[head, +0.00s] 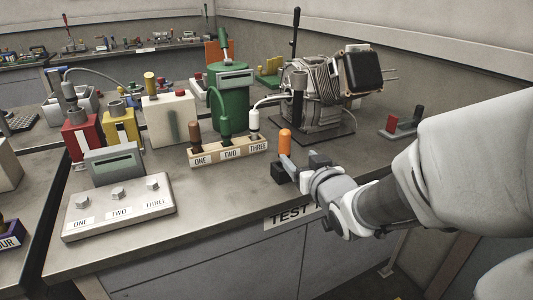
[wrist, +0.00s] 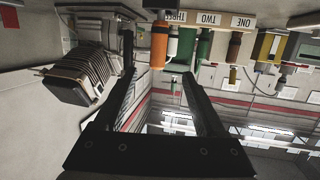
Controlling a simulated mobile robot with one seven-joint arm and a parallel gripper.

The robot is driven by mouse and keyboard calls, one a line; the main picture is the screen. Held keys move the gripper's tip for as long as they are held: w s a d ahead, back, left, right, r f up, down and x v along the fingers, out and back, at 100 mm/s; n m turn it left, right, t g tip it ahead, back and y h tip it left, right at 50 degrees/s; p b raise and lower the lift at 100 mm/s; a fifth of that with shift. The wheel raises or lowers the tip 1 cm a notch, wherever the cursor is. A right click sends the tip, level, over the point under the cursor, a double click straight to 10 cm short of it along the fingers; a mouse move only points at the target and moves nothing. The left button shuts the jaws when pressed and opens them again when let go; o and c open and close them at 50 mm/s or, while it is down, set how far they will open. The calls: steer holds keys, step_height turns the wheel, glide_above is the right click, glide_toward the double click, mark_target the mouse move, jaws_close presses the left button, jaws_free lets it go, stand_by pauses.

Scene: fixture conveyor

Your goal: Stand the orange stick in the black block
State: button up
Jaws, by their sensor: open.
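The orange stick (head: 285,141) stands upright, its rounded top clear, with its lower end at the black block (head: 279,171) near the table's front edge. The wrist view is upside down; there the orange stick (wrist: 158,48) meets the dark block (wrist: 157,5) at the top edge. How deep the stick sits is hidden. My gripper (head: 303,160) is open beside the stick, just right of it in the head view. In the wrist view the stick appears between the fingertips of my gripper (wrist: 156,66), touching neither visibly.
A wooden rack (head: 228,153) labelled ONE, TWO, THREE holds brown, green and white cylinders behind the block. A grey engine (head: 322,105) stands behind my gripper. A control box (head: 119,208) is at front left. Bare table lies between box and block.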

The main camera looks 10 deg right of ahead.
steer(key=s+d+f+m+g+h+b, duration=0.1)
steer(key=s+d+g+h+b, duration=0.1)
steer(key=s, duration=0.4)
steer(key=s+d+f+m+g+h+b, duration=0.1)
steer(key=s+d+f+g+h+b, duration=0.15)
steer(key=s, duration=0.25)
steer(key=s+a+f+g+y, duration=0.1)
steer(key=s+a+g, duration=0.2)
steer(key=s, duration=0.3)
steer(key=s+a+f+g+y, duration=0.2)
steer(key=s+a+g, duration=0.1)
steer(key=s, duration=0.3)
step_height(320, 180, up, 24)
steer(key=p, duration=2.4)
steer(key=shift+d+n, duration=0.2)
steer(key=shift+n, duration=0.2)
